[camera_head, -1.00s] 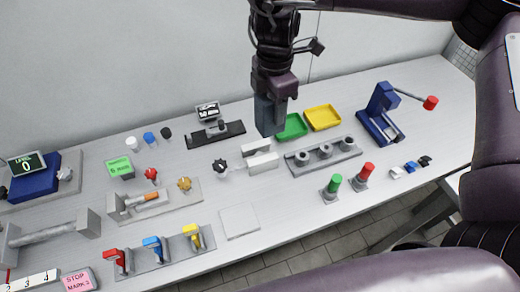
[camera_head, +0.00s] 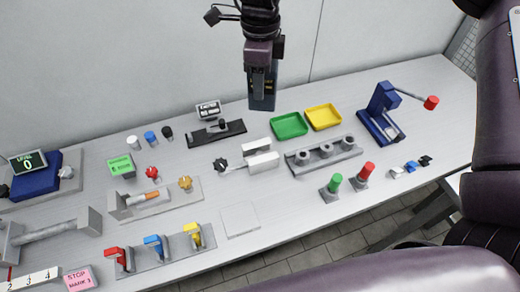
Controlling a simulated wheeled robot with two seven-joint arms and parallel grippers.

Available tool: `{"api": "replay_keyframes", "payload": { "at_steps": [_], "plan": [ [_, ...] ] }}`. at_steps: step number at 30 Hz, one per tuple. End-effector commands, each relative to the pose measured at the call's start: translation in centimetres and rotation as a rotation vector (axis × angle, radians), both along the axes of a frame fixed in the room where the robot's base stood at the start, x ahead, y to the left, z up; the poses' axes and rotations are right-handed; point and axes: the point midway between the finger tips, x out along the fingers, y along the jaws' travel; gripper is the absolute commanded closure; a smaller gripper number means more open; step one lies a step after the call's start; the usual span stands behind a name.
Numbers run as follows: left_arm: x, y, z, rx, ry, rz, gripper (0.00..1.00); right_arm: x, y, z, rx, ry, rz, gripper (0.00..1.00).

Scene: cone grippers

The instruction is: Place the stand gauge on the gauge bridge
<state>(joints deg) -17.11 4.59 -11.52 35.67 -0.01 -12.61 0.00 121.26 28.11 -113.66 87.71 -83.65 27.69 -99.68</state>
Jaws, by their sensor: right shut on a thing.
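My right gripper (camera_head: 258,82) hangs at the top centre, pointing down above the back of the table. It is shut on a dark slate block with small yellow marks (camera_head: 265,99), which looks like the stand gauge. The block is held upright, apart from the table, in front of the wall. No part is labelled as the gauge bridge. A grey bar between two upright blocks (camera_head: 50,234) at the far left has a bridge-like shape, but I cannot tell if it is the one. My left gripper is not in view.
Behind the middle stand a black slide base (camera_head: 230,132) and a small display (camera_head: 208,110). Green (camera_head: 289,125) and yellow (camera_head: 323,117) trays lie right of it.

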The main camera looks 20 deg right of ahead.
Motion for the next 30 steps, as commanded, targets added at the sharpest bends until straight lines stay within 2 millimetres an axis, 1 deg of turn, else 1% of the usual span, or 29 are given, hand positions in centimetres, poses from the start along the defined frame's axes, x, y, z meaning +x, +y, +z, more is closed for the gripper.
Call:
{"api": "replay_keyframes", "payload": {
  "at_steps": [1,3,6,9,11,14,19,27,30],
  "plan": [
    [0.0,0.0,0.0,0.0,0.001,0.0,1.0,0.1,0.1,0.3,-0.001,-0.003,0.095,0.84],
    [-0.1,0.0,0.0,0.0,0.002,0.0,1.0,0.3,0.2,0.6,0.0,-0.004,0.22,0.84],
    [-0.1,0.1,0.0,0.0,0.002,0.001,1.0,0.4,0.3,0.9,0.0,-0.005,0.354,0.84],
    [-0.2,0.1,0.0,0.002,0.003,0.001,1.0,0.4,0.4,1.0,0.001,-0.004,0.434,0.84],
    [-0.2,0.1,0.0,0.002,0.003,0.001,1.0,0.4,0.4,0.7,0.002,-0.003,0.459,0.84],
    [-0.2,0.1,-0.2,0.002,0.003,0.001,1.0,0.4,0.4,-1.0,0.004,0.002,0.473,0.84],
    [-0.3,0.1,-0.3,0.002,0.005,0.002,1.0,0.3,0.4,-5.5,0.005,0.004,0.47,0.84],
    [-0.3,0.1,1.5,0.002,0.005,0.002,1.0,0.3,0.4,-11.8,0.0,0.001,0.47,0.84],
    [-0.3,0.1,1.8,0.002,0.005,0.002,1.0,0.4,0.4,-13.5,0.001,-0.002,0.469,0.84]
  ]
}}
